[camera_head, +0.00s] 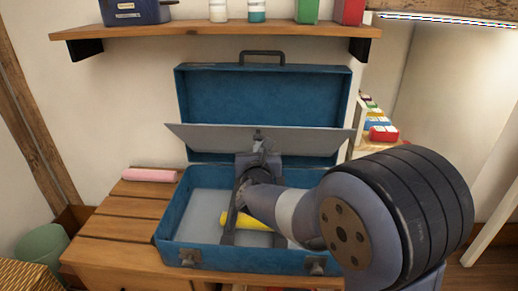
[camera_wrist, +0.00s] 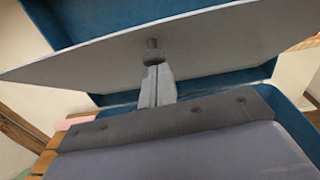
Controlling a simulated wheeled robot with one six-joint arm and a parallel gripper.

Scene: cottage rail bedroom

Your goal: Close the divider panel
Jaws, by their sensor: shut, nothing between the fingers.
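A blue toolbox (camera_head: 172,215) stands open on a wooden cabinet, its lid (camera_head: 262,95) raised at the back. The grey divider panel (camera_head: 205,136) is tilted up between the lid and the box. In the wrist view the panel (camera_wrist: 95,72) crosses the picture, with a small knob (camera_wrist: 152,44) on its face. My gripper (camera_head: 258,147) is shut and empty, its tips close to the knob; I cannot tell if they touch. The gripper also shows in the wrist view (camera_wrist: 157,72). A yellow object (camera_head: 245,221) lies in the box, partly hidden by my arm.
A pink roll (camera_head: 150,175) lies on the cabinet top (camera_head: 125,227) left of the box. A wall shelf (camera_head: 220,31) with several items hangs above the lid. Small coloured boxes (camera_head: 383,134) stand at the right. A green bin (camera_head: 42,245) is at lower left.

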